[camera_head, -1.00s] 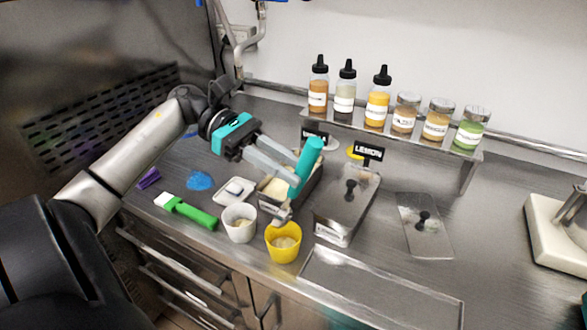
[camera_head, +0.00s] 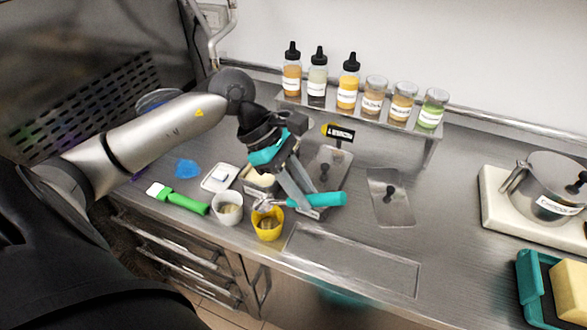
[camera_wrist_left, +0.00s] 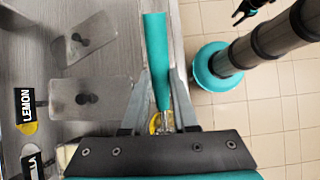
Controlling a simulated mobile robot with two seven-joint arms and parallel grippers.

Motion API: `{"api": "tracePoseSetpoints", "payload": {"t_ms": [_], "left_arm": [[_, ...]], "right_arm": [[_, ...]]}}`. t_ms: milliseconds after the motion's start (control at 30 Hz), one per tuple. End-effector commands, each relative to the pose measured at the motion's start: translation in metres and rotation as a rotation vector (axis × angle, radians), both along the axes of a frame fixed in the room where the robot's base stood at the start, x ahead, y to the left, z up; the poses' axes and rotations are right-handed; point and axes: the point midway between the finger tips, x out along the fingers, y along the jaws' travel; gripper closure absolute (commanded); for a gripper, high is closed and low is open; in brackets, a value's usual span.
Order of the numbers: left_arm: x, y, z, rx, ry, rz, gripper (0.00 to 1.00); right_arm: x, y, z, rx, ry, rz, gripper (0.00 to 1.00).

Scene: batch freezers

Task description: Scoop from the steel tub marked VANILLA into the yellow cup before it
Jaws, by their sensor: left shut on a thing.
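My left gripper (camera_head: 297,192) is shut on the teal handle of a scoop (camera_head: 318,199); the handle lies nearly level, pointing right. The scoop's metal head (camera_head: 266,203) is over the rim of the yellow cup (camera_head: 267,231), partly covering its opening. Some pale content shows in the cup. The open steel tub (camera_head: 247,187) with cream-coloured content stands just behind it, partly hidden by my gripper. In the left wrist view the scoop handle (camera_wrist_left: 156,60) stands between the fingers, with a bit of yellow cup (camera_wrist_left: 153,124) below. The VANILLA sign (camera_wrist_left: 33,165) is partly cut off there.
A white cup (camera_head: 227,212) stands left of the yellow cup. A lidded tub (camera_head: 325,172) by the LEMON sign (camera_head: 340,133) is to the right. A green-handled spatula (camera_head: 185,203) lies left. A flat tray (camera_head: 350,262) lies front right. A dark pronged part, perhaps my right gripper, shows at the wrist view's top edge.

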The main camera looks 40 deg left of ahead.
Motion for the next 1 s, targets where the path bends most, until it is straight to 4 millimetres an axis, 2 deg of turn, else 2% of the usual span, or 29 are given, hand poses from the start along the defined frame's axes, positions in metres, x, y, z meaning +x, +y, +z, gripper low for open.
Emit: {"api": "tracePoseSetpoints", "payload": {"t_ms": [33, 133, 233, 700, 800, 1000], "left_arm": [[0.001, -0.005, 0.003, 0.025, 0.004, -0.003, 1.0], [0.003, -0.011, -0.001, 0.09, 0.015, -0.003, 1.0], [0.004, -0.013, -0.013, 0.157, 0.028, -0.003, 1.0], [0.008, -0.031, -0.046, 0.465, 0.089, -0.001, 1.0], [0.007, -0.029, -0.033, 0.467, 0.093, 0.003, 1.0], [0.007, -0.029, -0.022, 0.464, 0.094, 0.002, 1.0]], "right_arm": [[0.0, 0.0, 0.009, 0.0, -0.001, 0.0, 0.5], [0.0, 0.0, 0.018, 0.0, -0.001, 0.0, 0.5], [0.0, 0.0, 0.012, 0.0, -0.001, 0.0, 0.5], [0.0, 0.0, 0.004, 0.0, 0.001, 0.0, 0.5], [0.0, 0.0, 0.014, 0.0, 0.002, 0.0, 0.5], [0.0, 0.0, 0.02, 0.0, 0.002, 0.0, 0.5]]}}
